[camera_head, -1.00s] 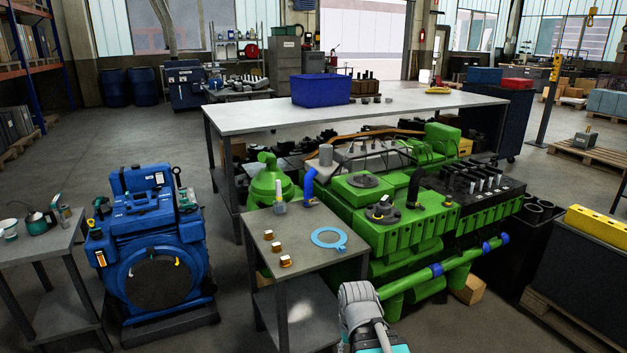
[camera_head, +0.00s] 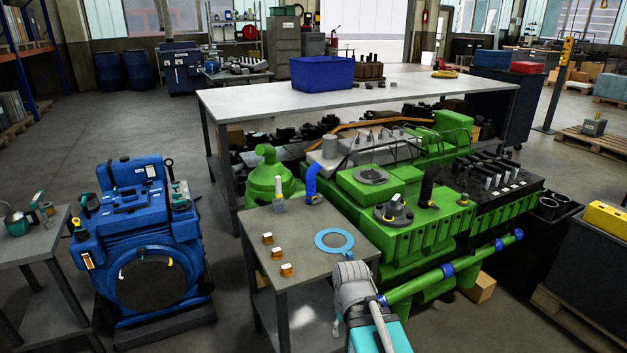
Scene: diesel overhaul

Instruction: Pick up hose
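Several hose-like parts show, and I cannot tell which one is the hose. A blue elbow hose (camera_head: 311,182) stands upright at the left end of the green engine (camera_head: 385,240), behind the small table. A black bent hose (camera_head: 428,184) stands on top of the engine. A long green pipe with blue bands (camera_head: 447,272) runs along the engine's front side. My arm's grey and teal end part rises at the bottom, in front of the small table's right edge. My gripper's fingers cannot be made out.
A small grey table (camera_head: 300,226) holds a blue ring gasket (camera_head: 334,240), several brass pieces (camera_head: 268,238) and a grey bottle-like item (camera_head: 279,199). A blue machine (camera_head: 150,240) stands left. A long workbench (camera_head: 415,84) with a blue bin (camera_head: 321,73) is behind the engine.

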